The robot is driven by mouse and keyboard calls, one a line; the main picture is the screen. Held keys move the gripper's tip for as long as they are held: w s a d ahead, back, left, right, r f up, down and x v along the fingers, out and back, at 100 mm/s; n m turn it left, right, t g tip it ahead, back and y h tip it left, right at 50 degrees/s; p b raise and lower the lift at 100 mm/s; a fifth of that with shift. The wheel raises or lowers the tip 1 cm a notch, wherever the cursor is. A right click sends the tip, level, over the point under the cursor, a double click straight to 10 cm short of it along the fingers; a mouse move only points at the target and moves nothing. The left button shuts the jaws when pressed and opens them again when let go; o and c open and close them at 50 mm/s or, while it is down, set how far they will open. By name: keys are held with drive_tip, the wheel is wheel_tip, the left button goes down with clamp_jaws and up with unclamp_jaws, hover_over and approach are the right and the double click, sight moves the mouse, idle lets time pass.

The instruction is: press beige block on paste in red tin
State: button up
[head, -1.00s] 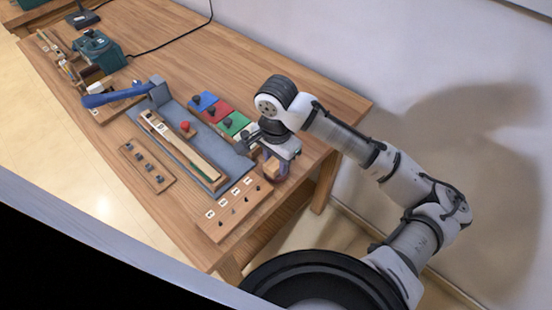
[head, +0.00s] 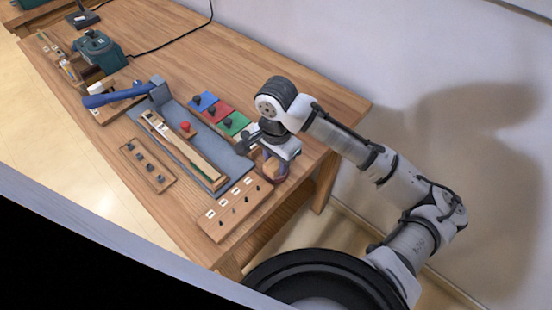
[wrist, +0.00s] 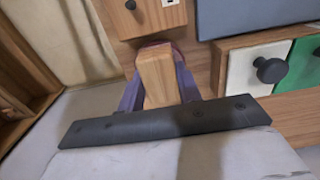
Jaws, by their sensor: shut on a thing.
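My gripper (head: 273,168) points down at the near right part of the workbench, by its right edge. In the wrist view its two purple fingers (wrist: 158,84) are shut on the beige block (wrist: 157,70), one on each side. The block is plain wood, and its far end meets a dark red rim (wrist: 178,46), likely the red tin. Block and fingers hide most of the tin. The paste is not visible, and I cannot tell whether the block touches it.
A strip with several black pegs (head: 232,212) lies just left of my gripper. Knobbed tiles in blue, red, green (head: 233,123) and white (wrist: 250,72) stand behind. A grey mat (head: 233,161) holds a wooden key model. Open bench lies at the back right.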

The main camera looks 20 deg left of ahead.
drive_tip(key=shift+f, duration=0.1)
idle(0.4)
wheel_tip(320, 180, up, 7)
drive_tip(key=p, duration=0.6)
drive_tip(key=shift+p, duration=0.4)
idle(0.5)
